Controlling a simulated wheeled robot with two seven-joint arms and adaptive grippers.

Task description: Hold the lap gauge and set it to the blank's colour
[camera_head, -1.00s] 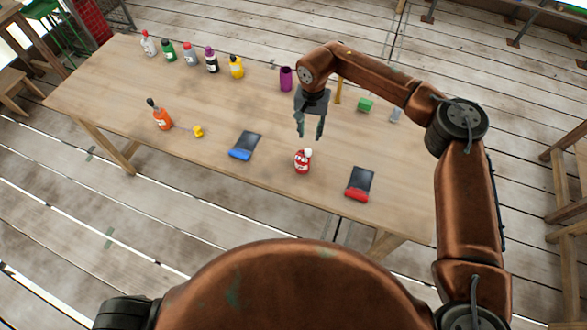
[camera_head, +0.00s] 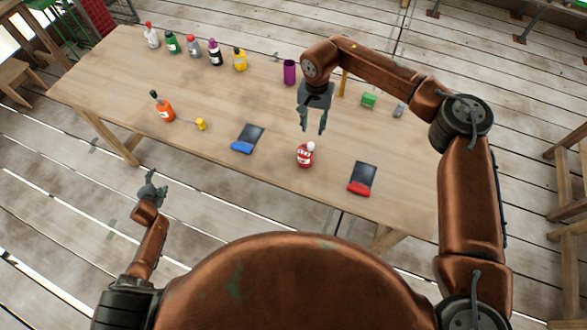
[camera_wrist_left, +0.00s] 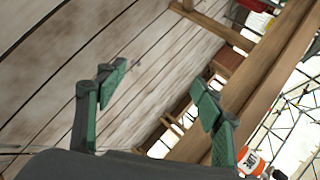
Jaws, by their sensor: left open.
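A small red object with a white round top (camera_head: 305,155), which may be the lap gauge, stands near the table's front edge. My right gripper (camera_head: 313,129) points down just behind and above it, with its fingers apart and nothing between them. My left gripper (camera_head: 152,187) is low off the table's front left side, open and empty. Its spread fingers show in the left wrist view (camera_wrist_left: 158,88). I cannot tell which thing is the blank.
A blue-ended dark pad (camera_head: 247,139) and a red-ended one (camera_head: 362,179) lie near the front. An orange bottle (camera_head: 162,106) and a small yellow piece (camera_head: 201,124) are at left. Several bottles and a purple cup (camera_head: 289,72) line the back.

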